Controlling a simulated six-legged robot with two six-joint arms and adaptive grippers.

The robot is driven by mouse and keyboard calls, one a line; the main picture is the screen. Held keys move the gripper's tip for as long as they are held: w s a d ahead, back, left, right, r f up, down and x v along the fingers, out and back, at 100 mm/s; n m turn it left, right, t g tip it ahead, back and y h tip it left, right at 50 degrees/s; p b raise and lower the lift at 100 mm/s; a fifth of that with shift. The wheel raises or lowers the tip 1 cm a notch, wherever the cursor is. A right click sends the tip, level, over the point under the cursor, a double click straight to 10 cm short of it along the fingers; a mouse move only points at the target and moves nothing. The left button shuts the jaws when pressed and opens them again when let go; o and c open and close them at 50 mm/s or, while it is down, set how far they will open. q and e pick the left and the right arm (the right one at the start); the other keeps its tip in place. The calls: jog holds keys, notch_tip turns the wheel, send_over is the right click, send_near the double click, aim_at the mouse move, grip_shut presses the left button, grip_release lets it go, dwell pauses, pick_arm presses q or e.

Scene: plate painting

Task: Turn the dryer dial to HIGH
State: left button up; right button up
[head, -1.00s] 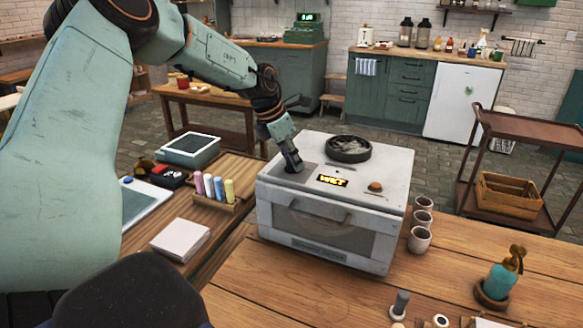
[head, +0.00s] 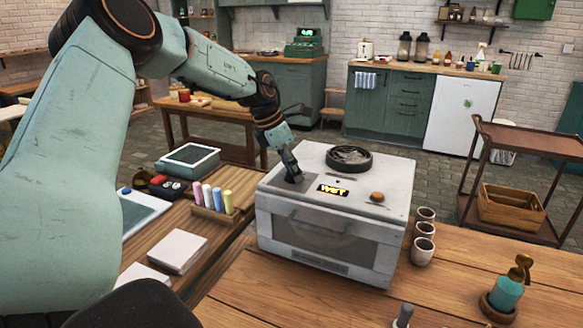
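The dryer (head: 322,229) is a white box with a front window and handle, standing on the wooden table. Its top carries a dark round vent, a small display (head: 333,190) reading "WET", and an orange-brown knob (head: 377,197) at the right. My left gripper (head: 294,178) points down at the left part of the dryer's top, in a grey recessed panel. Its fingertips look close together. Whatever lies under them, perhaps the dial, is hidden, and I cannot tell whether they hold anything. My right gripper is not in view.
Several cups (head: 423,250) stand right of the dryer, and a teal pump bottle (head: 508,290) at the lower right. A rack of coloured sticks (head: 216,208) and white tiles (head: 178,250) lie left. A brown cart (head: 525,140) stands behind right. The table's front middle is mostly clear.

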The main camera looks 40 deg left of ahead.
pick_arm(q)
jog(key=shift+o, duration=1.2)
jog(key=v, duration=1.2)
jog(key=shift+s, duration=0.1)
jog(key=shift+r, duration=0.1)
